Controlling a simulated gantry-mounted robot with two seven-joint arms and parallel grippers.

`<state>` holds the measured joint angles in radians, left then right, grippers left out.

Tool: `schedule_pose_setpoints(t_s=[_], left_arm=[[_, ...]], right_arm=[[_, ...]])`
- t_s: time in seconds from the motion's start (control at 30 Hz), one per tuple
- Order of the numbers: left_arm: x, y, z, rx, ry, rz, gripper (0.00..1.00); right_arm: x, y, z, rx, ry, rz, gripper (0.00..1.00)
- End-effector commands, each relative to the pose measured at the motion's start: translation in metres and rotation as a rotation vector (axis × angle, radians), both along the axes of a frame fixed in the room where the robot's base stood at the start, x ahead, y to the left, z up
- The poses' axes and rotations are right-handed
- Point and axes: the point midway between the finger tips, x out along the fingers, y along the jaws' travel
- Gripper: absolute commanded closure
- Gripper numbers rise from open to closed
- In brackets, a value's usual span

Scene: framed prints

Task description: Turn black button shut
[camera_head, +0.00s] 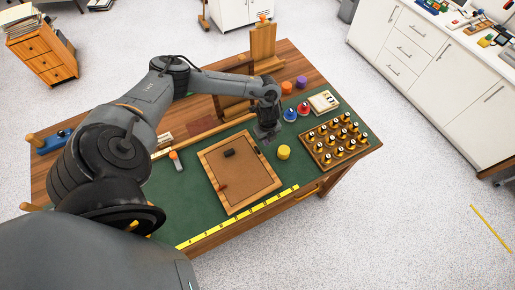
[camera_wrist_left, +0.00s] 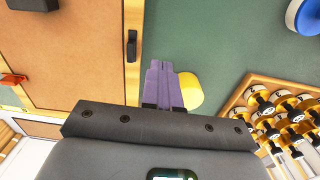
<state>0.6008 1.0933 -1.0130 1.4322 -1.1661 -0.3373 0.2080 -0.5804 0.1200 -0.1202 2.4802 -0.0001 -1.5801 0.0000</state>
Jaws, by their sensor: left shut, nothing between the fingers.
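A wooden frame (camera_head: 210,158) lies flat on the green mat with a brown backing board (camera_head: 240,177) in it. A small black button (camera_wrist_left: 132,45) sits on the frame's right rail in the wrist view, lying along the rail rather than across the board. A red button (camera_wrist_left: 13,79) is on the opposite side and also shows in the head view (camera_head: 222,187). My left gripper (camera_head: 268,137) is beside the frame's right side, over the mat. Its purple fingers (camera_wrist_left: 159,66) are shut and empty, to the right of the black button and apart from it in the picture.
A black block (camera_head: 229,153) is on the board. A yellow cylinder (camera_head: 284,152) stands close to my left gripper. A wooden rack of several black-topped pieces (camera_head: 323,157) is to the right. Blue (camera_head: 290,114) and red (camera_head: 304,108) pieces stand behind. A yellow ruler (camera_head: 240,217) marks the front edge.

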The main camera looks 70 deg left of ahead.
Motion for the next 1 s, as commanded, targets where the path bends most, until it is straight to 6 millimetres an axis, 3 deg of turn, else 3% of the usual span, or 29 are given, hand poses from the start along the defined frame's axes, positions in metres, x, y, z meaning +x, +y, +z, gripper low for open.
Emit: schedule_pose_setpoints(t_s=[0.47, 1.0], left_arm=[[0.0, 0.0, -0.003, 0.0, 0.0, 0.0, 1.0], [0.0, 0.0, -0.024, 0.0, 0.0, 0.0, 1.0]], right_arm=[[0.0, 0.001, -0.002, 0.004, 0.0, -0.003, 0.57], [0.0, -0.001, -0.015, -0.005, 0.0, 0.004, 0.57]])
